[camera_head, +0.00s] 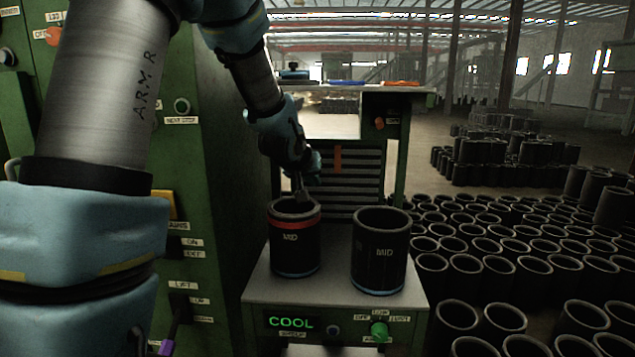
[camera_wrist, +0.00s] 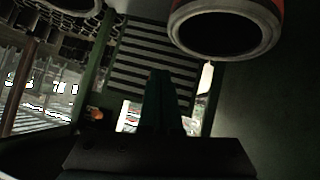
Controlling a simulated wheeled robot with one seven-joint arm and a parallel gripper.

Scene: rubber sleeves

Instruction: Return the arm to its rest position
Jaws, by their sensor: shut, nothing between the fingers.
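My arm (camera_head: 105,95) reaches from the left foreground over to the machine. My gripper (camera_head: 303,194) points down and shows at the far rim of the red-banded sleeve (camera_head: 295,240) in the head view. In the wrist view my gripper (camera_wrist: 163,75) has its fingers together with nothing between them. The red-banded sleeve (camera_wrist: 224,32) is at the top right there, apart from the fingers. A second black sleeve (camera_head: 378,252) stands upright to the right of the banded one.
Both sleeves stand on a pale-topped stand (camera_head: 335,292) with a lit "COOL" display (camera_head: 291,323). A green control cabinet (camera_head: 190,230) is close on the left. A slatted green machine (camera_head: 350,185) stands behind. Many black sleeves (camera_head: 520,250) cover the floor at right.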

